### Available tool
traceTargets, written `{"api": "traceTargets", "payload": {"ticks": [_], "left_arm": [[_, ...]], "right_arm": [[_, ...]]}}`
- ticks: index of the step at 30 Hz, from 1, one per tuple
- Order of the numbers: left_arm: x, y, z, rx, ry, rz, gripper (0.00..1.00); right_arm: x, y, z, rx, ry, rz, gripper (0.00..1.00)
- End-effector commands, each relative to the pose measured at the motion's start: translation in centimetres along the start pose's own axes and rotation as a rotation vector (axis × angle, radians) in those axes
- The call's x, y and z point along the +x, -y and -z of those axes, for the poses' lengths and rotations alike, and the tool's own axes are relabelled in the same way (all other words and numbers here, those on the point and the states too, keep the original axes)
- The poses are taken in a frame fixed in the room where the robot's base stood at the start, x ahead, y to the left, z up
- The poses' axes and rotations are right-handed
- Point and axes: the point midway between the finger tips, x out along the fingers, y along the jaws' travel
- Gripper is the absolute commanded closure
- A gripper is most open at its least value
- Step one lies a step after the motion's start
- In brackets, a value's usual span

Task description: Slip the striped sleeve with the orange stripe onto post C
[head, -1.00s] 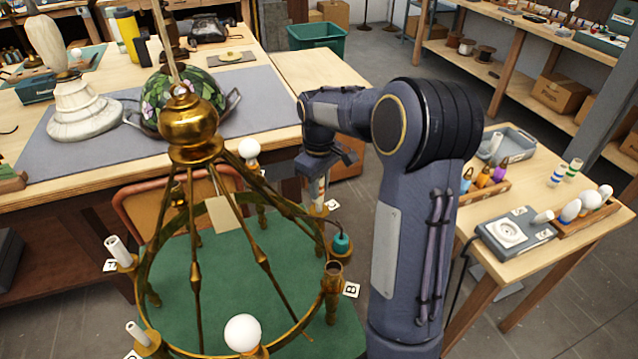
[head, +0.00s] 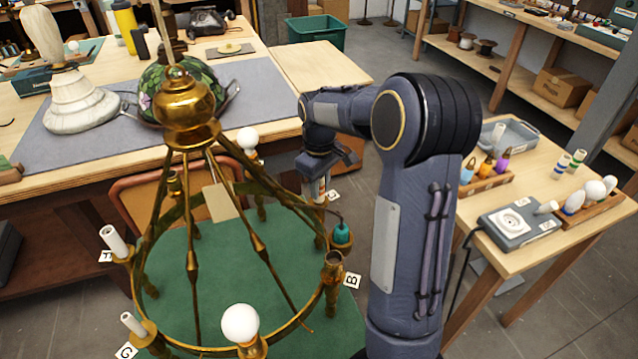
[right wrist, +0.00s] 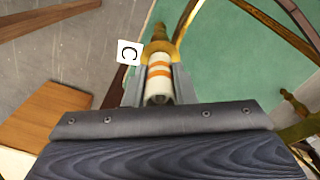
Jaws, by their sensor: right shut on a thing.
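The white sleeve with orange stripes (right wrist: 159,76) is between the fingers of my right gripper (right wrist: 158,88), which is shut on it. Its open near end faces the right wrist camera. Its far end is in line with the brass cup of post C (right wrist: 158,47) and appears to meet it; how far it sits over the post is hidden. The tag C (right wrist: 129,52) lies beside the cup. In the head view my right gripper (head: 318,187) points down at the back right of the brass chandelier ring (head: 298,322), near tag C (head: 333,195). My left gripper is out of view.
The chandelier's sloping brass arms (head: 258,245) rise left of my right gripper. The right-hand table holds a socket box (head: 516,226), bulbs and other striped sleeves (head: 577,160).

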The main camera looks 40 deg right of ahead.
Motion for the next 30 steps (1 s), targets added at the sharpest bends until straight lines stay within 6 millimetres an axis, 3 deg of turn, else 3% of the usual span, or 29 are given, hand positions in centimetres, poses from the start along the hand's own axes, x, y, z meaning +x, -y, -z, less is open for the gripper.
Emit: {"api": "traceTargets", "payload": {"ticks": [23, 24, 30], "left_arm": [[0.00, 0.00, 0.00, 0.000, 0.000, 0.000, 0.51], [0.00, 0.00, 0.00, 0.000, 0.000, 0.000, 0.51], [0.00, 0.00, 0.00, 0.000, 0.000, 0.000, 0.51]], "right_arm": [[0.27, 0.00, -0.09, 0.000, 0.000, 0.000, 0.97], [0.27, 0.01, -0.09, 0.000, 0.000, 0.000, 0.74], [0.26, 0.00, -0.08, 0.000, 0.000, 0.000, 0.51]]}}
